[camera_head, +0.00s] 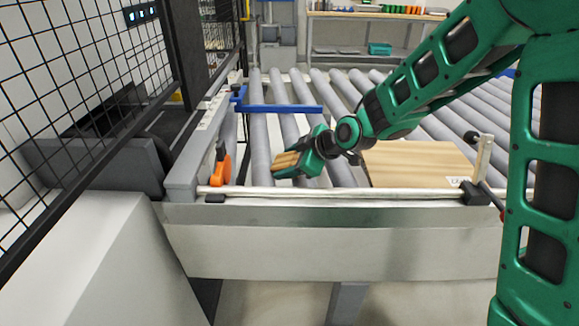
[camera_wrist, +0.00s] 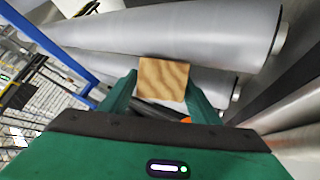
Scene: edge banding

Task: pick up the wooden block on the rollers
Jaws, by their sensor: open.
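The small wooden block (camera_head: 287,158) shows pale brown at the end of my gripper (camera_head: 292,166) in the head view, over the grey rollers near the front rail. In the wrist view the block (camera_wrist: 163,80) shows a square, grained face between the tips of my gripper (camera_wrist: 161,92), one green finger on each side. My gripper is open around the block or just short of it; I cannot tell whether either finger touches it. The block's lower part is hidden. The grey rollers (camera_wrist: 185,30) fill the upper part of the wrist view.
A large wooden panel (camera_head: 420,165) lies on the rollers to the right. A blue bar (camera_head: 282,109) crosses above the rollers behind my gripper. An orange part (camera_head: 222,168) stands at the left by the metal front rail (camera_head: 330,192). Black mesh fencing (camera_head: 95,70) is at the left.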

